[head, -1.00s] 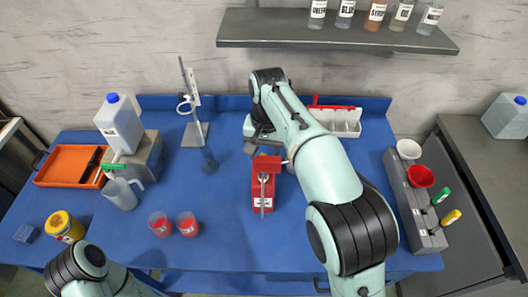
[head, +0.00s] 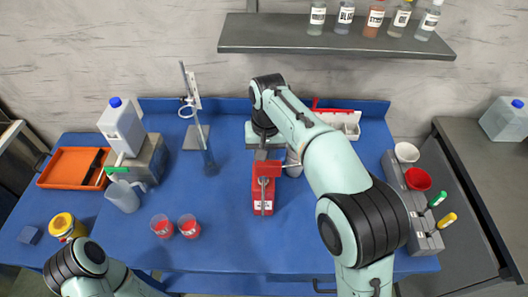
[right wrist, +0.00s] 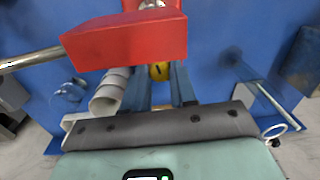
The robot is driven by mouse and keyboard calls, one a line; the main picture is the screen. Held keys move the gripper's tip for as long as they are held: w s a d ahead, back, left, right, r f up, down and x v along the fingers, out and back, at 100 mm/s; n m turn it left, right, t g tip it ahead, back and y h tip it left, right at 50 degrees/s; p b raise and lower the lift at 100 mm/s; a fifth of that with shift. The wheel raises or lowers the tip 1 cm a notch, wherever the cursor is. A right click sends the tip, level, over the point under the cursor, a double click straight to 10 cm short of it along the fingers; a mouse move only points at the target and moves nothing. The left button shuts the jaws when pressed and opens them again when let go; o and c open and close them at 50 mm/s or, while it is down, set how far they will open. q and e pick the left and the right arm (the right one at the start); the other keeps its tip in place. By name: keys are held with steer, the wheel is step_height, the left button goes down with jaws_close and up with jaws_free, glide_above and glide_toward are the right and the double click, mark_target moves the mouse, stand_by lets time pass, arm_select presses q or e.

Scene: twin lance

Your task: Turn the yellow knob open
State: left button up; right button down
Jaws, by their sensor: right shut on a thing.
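The yellow knob (right wrist: 159,71) shows in the right wrist view, between the two fingers of my right gripper (right wrist: 161,86) and just beyond the edge of a red block. The gripper is shut on the knob. In the head view the red device (head: 263,188) stands on the blue table, with a metal rod along its top. My right arm reaches over from the right, and the gripper (head: 261,155) is at the device's far end. The knob is hidden there. Only part of my left arm shows at the lower left; its gripper is out of view.
A clamp stand (head: 194,135) is left of the device. Two red-filled beakers (head: 188,226) stand front left. A grey rack (head: 422,215) lines the right edge. The front middle of the table (head: 310,245) is clear.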

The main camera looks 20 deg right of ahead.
steer(key=n+p, duration=0.2)
steer(key=n, duration=0.2)
steer(key=shift+r+n, duration=0.15)
steer(key=shift+n, duration=0.15)
steer(key=n+p, duration=0.2)
steer(key=n, duration=0.1)
steer(key=shift+w+n, duration=0.1)
steer(key=shift+n, duration=0.2)
steer(key=n+p, duration=0.1)
steer(key=n, duration=0.2)
arm_select(q)
steer(key=w+r+t, duration=0.1)
steer(key=w+r, duration=0.6)
steer(key=r, duration=0.1)
steer(key=shift+p, duration=0.35)
arm_select(e)
steer(key=shift+f+n+g, duration=0.2)
steer(key=shift+n+g, duration=0.1)
steer(key=shift+n, duration=1.7)
arm_select(q)
steer(key=shift+w, duration=0.1)
arm_select(e)
steer(key=c, duration=0.9)
jaws_free()
